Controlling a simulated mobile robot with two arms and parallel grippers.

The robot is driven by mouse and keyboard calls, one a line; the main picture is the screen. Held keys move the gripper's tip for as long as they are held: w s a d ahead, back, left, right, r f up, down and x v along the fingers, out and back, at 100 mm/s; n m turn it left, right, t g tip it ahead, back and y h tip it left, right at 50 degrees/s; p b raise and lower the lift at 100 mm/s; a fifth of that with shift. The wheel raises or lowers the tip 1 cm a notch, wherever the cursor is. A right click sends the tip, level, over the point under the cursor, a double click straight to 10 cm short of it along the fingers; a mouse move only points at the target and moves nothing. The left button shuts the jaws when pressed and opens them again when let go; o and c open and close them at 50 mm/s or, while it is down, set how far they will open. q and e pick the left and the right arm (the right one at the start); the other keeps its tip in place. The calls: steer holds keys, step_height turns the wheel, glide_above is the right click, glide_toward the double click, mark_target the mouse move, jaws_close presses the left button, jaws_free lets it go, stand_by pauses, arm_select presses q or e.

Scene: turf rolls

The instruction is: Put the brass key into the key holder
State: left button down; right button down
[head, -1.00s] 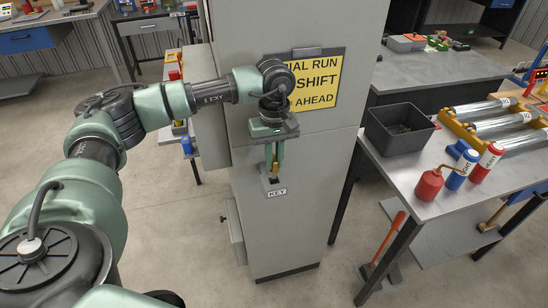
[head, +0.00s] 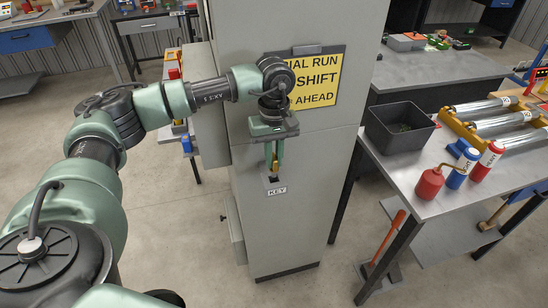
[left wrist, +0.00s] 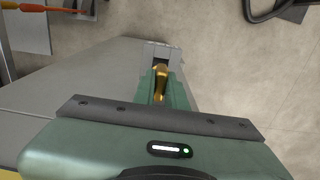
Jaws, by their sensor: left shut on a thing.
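My left gripper (head: 274,163) points down in front of the grey cabinet and is shut on the brass key (left wrist: 160,78). In the left wrist view the key shows gold between the green fingers. The grey key holder (head: 272,182), with a KEY label under it, sits on the cabinet front just below the fingertips. It also shows in the left wrist view (left wrist: 159,50), just beyond the fingers. The key's lower end is hard to see, so I cannot tell whether it touches the holder. My right gripper is not in view.
The tall grey cabinet (head: 295,225) stands close behind the gripper and carries a yellow sign (head: 318,78). A workbench (head: 435,155) at right holds a dark bin (head: 400,128), a red oil can (head: 430,183) and cans.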

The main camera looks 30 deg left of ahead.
mark_target(274, 169)
arm_select(q)
steer(key=shift+b, duration=0.35)
stand_by(0.8)
steer(key=shift+f+b, duration=1.75)
steer(key=shift+f, duration=0.35)
steer(key=c, duration=1.4)
jaws_free()
steer(key=shift+o, duration=0.2)
step_height(274, 169, up, 8)
steer(key=shift+f+b, duration=0.15)
steer(key=shift+b, duration=0.85)
